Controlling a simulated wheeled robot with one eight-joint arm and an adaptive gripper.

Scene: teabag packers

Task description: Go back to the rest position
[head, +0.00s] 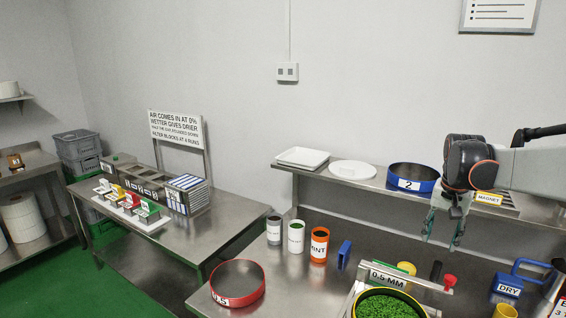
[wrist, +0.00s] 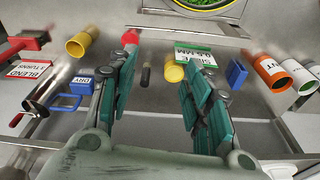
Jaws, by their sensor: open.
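My gripper (head: 442,240) hangs fingers down in front of the wall shelf at the right of the head view, above the back of the metal bench. Its two green fingers are spread apart and nothing is between them. In the wrist view my gripper (wrist: 160,52) is also open and empty. A small dark cylinder (wrist: 146,76) shows on the bench in the gap between the fingers, apart from them. A yellow cup (wrist: 174,72) and a blue block (wrist: 236,74) are beside the right finger in that view.
A blue ring (head: 413,187) marked 2 stands on the shelf close to my gripper. On the bench are a red ring (head: 238,283), an orange can (head: 319,246), a white can (head: 296,238), and a round container (head: 418,309) of green grains. The air above the bench's left part is clear.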

